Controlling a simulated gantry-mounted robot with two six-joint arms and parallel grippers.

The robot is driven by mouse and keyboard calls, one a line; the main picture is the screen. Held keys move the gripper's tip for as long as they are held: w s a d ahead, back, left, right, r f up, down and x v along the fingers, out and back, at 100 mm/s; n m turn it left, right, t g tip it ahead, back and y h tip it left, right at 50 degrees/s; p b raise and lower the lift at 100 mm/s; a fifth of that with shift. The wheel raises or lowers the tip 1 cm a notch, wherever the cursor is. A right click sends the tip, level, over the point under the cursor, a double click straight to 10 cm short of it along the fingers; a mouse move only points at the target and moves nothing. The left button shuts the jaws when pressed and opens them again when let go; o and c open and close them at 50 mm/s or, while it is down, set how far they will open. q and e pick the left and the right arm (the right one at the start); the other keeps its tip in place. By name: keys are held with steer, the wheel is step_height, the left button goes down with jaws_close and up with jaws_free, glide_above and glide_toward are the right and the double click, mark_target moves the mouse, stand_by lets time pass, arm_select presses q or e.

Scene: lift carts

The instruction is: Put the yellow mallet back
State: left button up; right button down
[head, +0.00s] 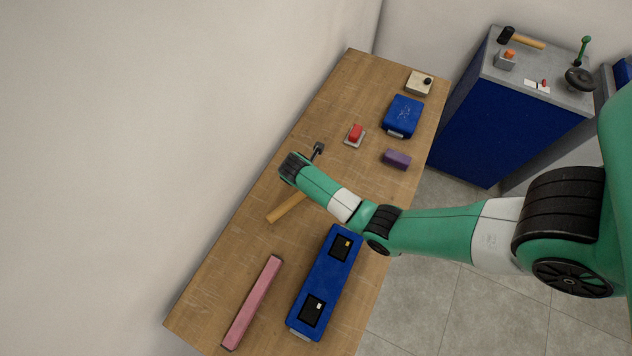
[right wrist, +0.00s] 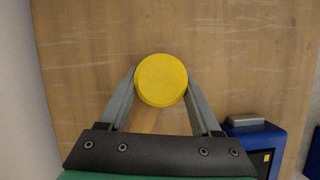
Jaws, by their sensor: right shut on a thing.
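The yellow mallet shows in the right wrist view as a round yellow head (right wrist: 161,80) facing the camera, with part of its pale wooden handle (right wrist: 145,121) below. My right gripper (right wrist: 160,84) is shut on it, one finger on each side of the head. In the head view the wooden handle (head: 286,208) sticks out to the lower left from under my right wrist. My arm hides the yellow head there. I cannot tell whether the mallet touches the wooden table (head: 225,270). My left gripper is not in view.
A blue case (head: 325,280) and a pink bar (head: 252,303) lie nearer. A red button (head: 355,133), purple block (head: 397,159), blue box (head: 403,117) and pale block (head: 419,83) lie farther up. A blue cabinet (head: 486,125) holds several items, including a black-headed mallet (head: 525,40).

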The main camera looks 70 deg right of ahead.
steer(key=shift+f, duration=0.4)
steer(key=shift+f, duration=0.2)
steer(key=shift+c, duration=0.4)
jaws_free()
steer(key=p+v, duration=0.3)
steer(key=v, duration=0.9)
steer(key=shift+r+p, duration=0.2)
steer(key=shift+p, duration=0.1)
